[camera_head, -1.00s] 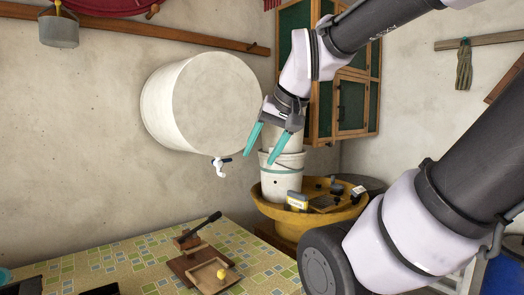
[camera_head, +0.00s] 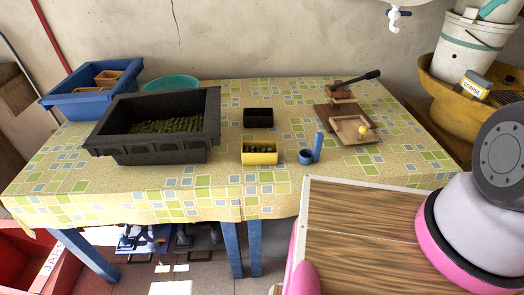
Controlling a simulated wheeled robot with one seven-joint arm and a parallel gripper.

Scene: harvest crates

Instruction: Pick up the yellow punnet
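The yellow punnet (camera_head: 259,158) stands upright on the patterned table, near the middle of its front part. Small dark green produce shows inside it.
A large black crate (camera_head: 150,153) of green produce stands left of the punnet. A black punnet (camera_head: 258,123) is behind it; a blue cup (camera_head: 305,157) and blue cylinder (camera_head: 318,147) are close right. A wooden press (camera_head: 345,115) stands farther right. A blue crate (camera_head: 78,105) is back left.

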